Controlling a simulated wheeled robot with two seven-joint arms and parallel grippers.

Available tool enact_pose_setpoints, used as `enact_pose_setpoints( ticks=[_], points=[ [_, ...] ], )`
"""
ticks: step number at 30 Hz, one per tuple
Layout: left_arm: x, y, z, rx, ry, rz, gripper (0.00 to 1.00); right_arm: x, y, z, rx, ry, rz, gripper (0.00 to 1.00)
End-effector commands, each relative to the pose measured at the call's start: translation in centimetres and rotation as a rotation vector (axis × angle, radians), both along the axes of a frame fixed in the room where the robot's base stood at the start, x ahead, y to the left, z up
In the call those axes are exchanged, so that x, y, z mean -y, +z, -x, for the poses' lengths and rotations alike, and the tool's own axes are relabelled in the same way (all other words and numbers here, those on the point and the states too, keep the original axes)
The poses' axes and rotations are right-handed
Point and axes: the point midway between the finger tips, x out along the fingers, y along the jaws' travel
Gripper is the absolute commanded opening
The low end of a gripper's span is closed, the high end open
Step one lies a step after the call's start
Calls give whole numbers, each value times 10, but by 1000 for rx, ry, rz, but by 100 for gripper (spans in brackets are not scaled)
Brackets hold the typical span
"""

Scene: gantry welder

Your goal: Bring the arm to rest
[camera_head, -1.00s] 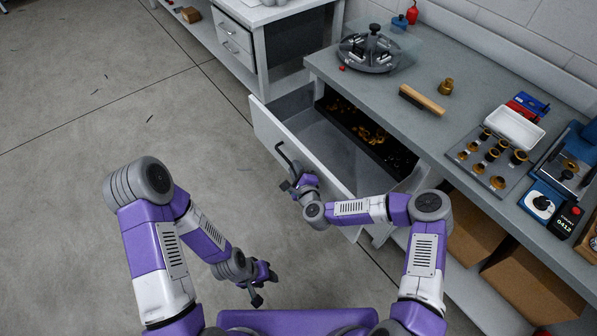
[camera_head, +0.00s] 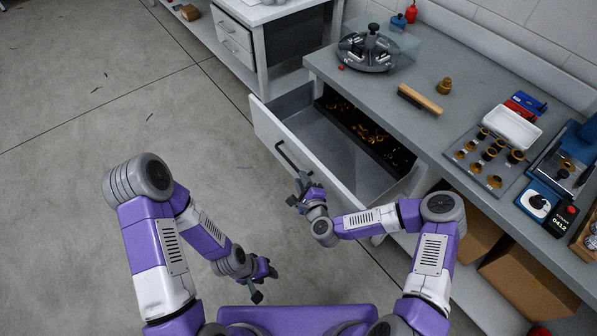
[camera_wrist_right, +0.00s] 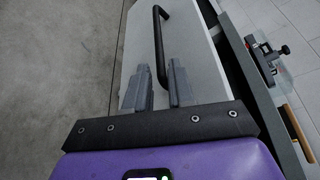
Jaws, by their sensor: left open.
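My right gripper (camera_head: 300,192) is just off the front of the pulled-out drawer (camera_head: 262,125), near the lower end of its black handle (camera_head: 288,158). In the right wrist view the two fingers (camera_wrist_right: 160,85) stand apart with nothing held between them. The handle (camera_wrist_right: 157,35) shows beyond the fingertips, its near end in line with the gap. My left gripper (camera_head: 265,285) hangs low over the floor, open and empty, well clear of the drawer. My right arm is bent at the elbow beside the bench.
The workbench (camera_head: 465,85) carries a round fixture (camera_head: 368,52), a brush (camera_head: 420,100), a plate of brass parts (camera_head: 488,160) and a white tray (camera_head: 512,127). A dark tray with brassy bits (camera_head: 365,133) lies in the drawer. Cardboard boxes (camera_head: 530,285) sit below. The floor at left is clear.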

Motion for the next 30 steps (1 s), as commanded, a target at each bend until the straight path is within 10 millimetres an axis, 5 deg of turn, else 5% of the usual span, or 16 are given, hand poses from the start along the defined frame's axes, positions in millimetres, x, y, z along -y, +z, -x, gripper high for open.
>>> enact_pose_setpoints(
  ticks=[23, 26, 30],
  points=[
    [0, 2, 0, 0, 0, 0, 43, -1, -2, 16, -11, 36, 38, 23],
    [0, 2, 0, 0, 0, 0, 43, -12, -19, 35, -46, 157, 163, 23],
    [0, 2, 0, 0, 0, 0, 43, -20, -65, 97, -143, 493, 497, 23]
  ],
)
